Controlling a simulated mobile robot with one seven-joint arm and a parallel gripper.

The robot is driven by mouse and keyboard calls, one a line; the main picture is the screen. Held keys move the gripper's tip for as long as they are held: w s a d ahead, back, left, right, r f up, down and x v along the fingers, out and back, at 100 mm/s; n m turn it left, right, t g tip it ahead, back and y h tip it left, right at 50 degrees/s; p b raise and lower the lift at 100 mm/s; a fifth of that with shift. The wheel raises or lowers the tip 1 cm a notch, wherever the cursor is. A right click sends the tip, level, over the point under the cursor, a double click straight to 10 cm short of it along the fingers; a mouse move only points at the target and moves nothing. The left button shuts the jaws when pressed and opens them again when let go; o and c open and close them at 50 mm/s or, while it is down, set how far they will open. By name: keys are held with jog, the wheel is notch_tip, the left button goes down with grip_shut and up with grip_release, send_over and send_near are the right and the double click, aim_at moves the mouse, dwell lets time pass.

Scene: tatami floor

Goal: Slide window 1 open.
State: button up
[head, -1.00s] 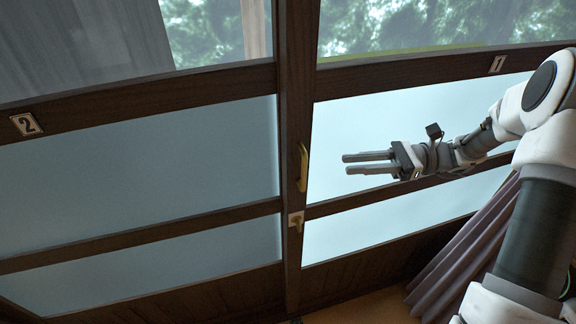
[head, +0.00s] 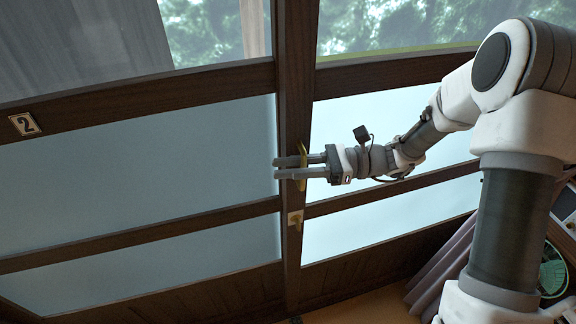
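Window 1 is the right-hand window, with a dark wooden frame and pale frosted panes (head: 375,130). Its number plate is hidden behind my arm in this view. A curved brass handle (head: 304,183) stands upright on the frame's left stile. My gripper (head: 275,168) reaches in from the right, its two fingers crossing the handle's upper part, with their tips past it to the left. A gap shows between the fingers, so it looks open. I cannot tell whether the fingers touch the handle. The window looks shut, its stile meeting window 2 (head: 140,160).
A small brass latch (head: 296,219) sits on the stile below the handle. A mauve curtain (head: 440,270) hangs at the lower right, with a few objects beside it, partly behind my arm. Window 2's plate (head: 25,124) is at the left.

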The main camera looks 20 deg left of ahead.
grip_shut()
dwell(1.4)
